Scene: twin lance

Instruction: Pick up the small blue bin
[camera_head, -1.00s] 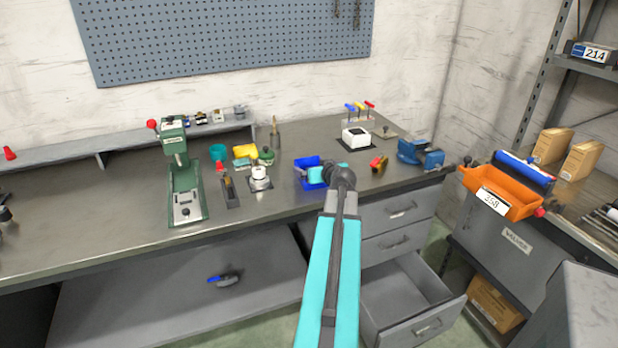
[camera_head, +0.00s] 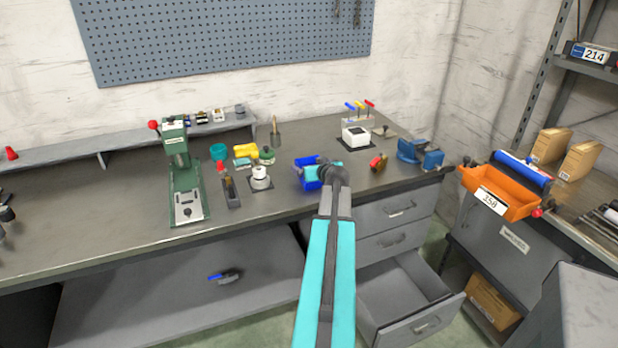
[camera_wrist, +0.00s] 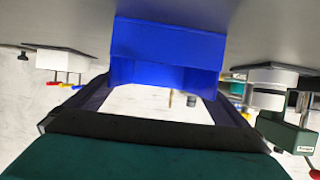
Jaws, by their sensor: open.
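The small blue bin (camera_head: 307,172) stands on the workbench near its front edge, in the middle of the head view. My gripper (camera_head: 322,172) is right at its right side and covers part of it. In the wrist view the blue bin (camera_wrist: 168,45) fills the top centre, with its open side towards me. The dark fingers of my gripper (camera_wrist: 165,90) are spread wide, one on each side of the bin's near edge. The jaws are open and not closed on the bin. Whether a finger touches it cannot be told.
A white knob-like fixture (camera_head: 260,178) and a green press (camera_head: 186,185) stand to the left. A red-handled item (camera_head: 378,162) and a blue vise (camera_head: 420,153) are to the right. A drawer (camera_head: 405,295) below the bench is open. An orange bin (camera_head: 500,192) stands further right.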

